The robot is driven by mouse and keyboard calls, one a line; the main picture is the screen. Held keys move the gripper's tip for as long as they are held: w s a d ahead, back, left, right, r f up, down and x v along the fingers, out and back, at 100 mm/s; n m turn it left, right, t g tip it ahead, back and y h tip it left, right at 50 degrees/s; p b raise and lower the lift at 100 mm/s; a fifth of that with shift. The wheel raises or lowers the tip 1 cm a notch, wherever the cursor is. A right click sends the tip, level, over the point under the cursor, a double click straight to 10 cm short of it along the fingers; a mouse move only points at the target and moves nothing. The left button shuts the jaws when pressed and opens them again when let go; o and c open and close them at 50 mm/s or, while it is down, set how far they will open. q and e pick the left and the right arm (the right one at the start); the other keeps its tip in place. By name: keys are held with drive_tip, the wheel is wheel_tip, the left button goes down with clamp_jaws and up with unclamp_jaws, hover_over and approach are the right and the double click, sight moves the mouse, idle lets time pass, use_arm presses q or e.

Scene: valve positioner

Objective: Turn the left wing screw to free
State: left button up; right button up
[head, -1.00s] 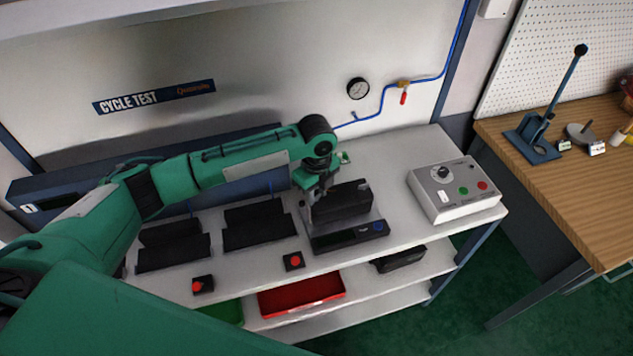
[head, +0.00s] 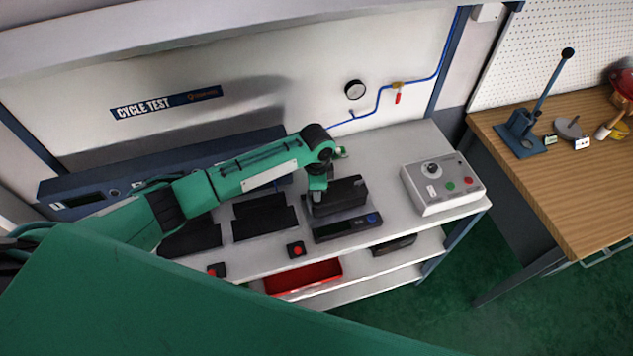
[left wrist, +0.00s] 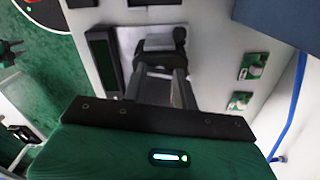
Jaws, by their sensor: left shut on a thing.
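The dark valve positioner block (head: 345,192) sits on a black base with a small display (head: 347,229) on the bench. My left gripper (head: 317,204) points down at the left end of the block and is shut there. The left wing screw is hidden between its fingers, too small to make out in the head view. In the left wrist view my gripper fingers (left wrist: 160,80) reach to a black part of the unit (left wrist: 157,46). My right gripper is not in view.
Black cradles (head: 264,217) stand left of the unit. Red push buttons (head: 296,249) sit along the bench's front edge. A grey control box (head: 441,184) stands to the right. A gauge (head: 355,90) and blue air line are on the back wall. A red tray (head: 303,277) is below.

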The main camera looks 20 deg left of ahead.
use_arm(q)
drive_tip(key=shift+n+p, duration=0.7)
drive_tip(key=shift+n, duration=0.4)
drive_tip(key=o, duration=1)
drive_tip(key=shift+r, duration=0.3)
wheel_tip(320, 180, up, 13)
drive_tip(key=b, duration=0.4)
drive_tip(key=shift+r+b, duration=0.15)
drive_tip(key=shift+b, duration=0.15)
